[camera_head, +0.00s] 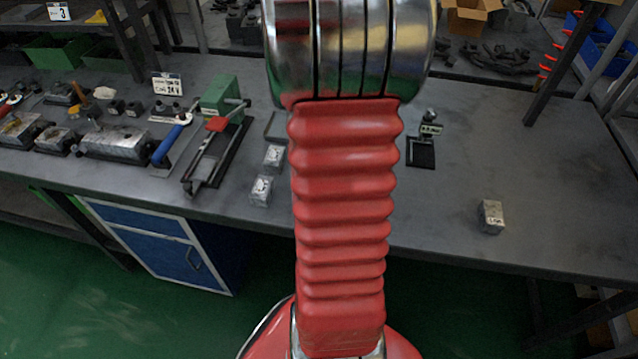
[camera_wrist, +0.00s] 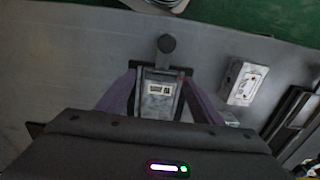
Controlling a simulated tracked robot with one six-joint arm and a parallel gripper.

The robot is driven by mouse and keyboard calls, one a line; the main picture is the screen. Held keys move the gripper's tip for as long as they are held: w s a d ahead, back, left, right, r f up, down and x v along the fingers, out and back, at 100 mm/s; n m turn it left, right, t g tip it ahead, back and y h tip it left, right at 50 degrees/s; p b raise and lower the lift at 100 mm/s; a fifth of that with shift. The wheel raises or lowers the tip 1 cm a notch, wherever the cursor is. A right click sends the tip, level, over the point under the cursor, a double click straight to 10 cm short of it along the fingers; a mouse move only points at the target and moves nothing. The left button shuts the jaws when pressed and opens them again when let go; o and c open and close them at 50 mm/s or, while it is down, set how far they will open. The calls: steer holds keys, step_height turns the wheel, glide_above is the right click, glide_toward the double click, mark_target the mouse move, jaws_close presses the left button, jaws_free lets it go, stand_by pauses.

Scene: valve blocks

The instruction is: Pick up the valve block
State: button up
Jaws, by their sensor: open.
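In the wrist view, the two purple-grey fingers of my gripper (camera_wrist: 160,100) are open, one on each side of a grey metal piece (camera_wrist: 158,103) with a small label. I cannot tell whether the fingers touch it. Its lower part is hidden by my gripper body. A silver valve block (camera_wrist: 245,83) with a pale marked face lies apart, right of the fingers. In the head view, two small silver blocks, a nearer one (camera_head: 262,190) and a farther one (camera_head: 273,157), stand left of my arm. Another block (camera_head: 491,216) stands alone at the right. My arm hides the gripper there.
A round dark knob on a stem (camera_wrist: 166,43) sits just beyond the metal piece. The right part of the table (camera_head: 570,190) is mostly clear.

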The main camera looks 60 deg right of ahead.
steer(key=shift+c, duration=0.2)
steer(key=c, duration=1.4)
steer(key=shift+r, duration=0.15)
step_height(320, 180, up, 10)
steer(key=shift+f, duration=0.1)
stand_by(0.6)
